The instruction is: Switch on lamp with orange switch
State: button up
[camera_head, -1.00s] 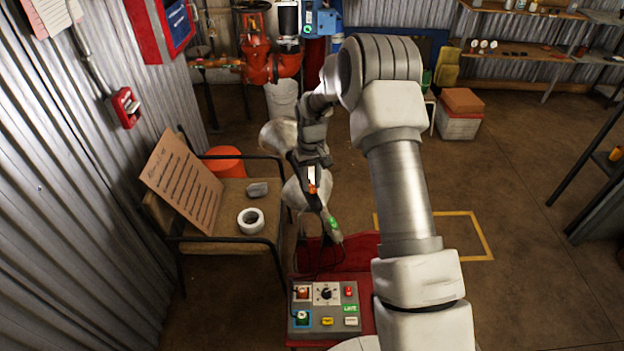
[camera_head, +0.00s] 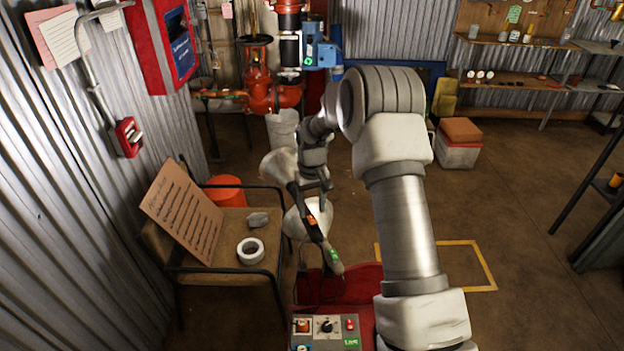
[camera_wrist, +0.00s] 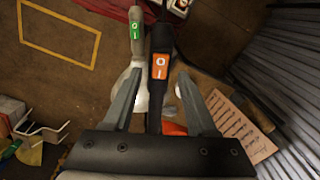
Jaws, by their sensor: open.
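A dark lamp body with an orange switch (camera_wrist: 160,67) marked O and I lies between the finger lines of my gripper (camera_wrist: 160,76) in the wrist view. The fingers are open on either side of it; I cannot tell whether they touch it. The orange switch also shows in the head view (camera_head: 311,219), just below my gripper (camera_head: 314,196). A grey lamp with a green switch (camera_wrist: 136,30) hangs close beside it, and also shows in the head view (camera_head: 334,256).
A control box (camera_head: 326,328) with knobs and buttons stands on a red surface below. A chair at left holds a roll of tape (camera_head: 250,250) and a cardboard sign (camera_head: 182,210). An orange bucket (camera_head: 226,190) stands behind it. The floor at right is largely clear.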

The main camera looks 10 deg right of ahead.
aim_at(312, 219)
notch_tip(312, 219, up, 15)
jog(key=shift+r, duration=0.15)
dwell(0.4)
jog(key=s+r+t, duration=0.3)
jog(key=s+r, duration=1.1)
jog(key=s, duration=0.2)
jog(key=s+f+m+t, duration=0.1)
jog(key=s+t, duration=0.1)
jog(key=s, duration=1.6)
jog(key=shift+d+f+m+t, duration=0.2)
jog(key=shift+f+m+t, duration=0.1)
jog(key=shift+m, duration=0.1)
jog(key=shift+d, duration=0.1)
dwell(2.1)
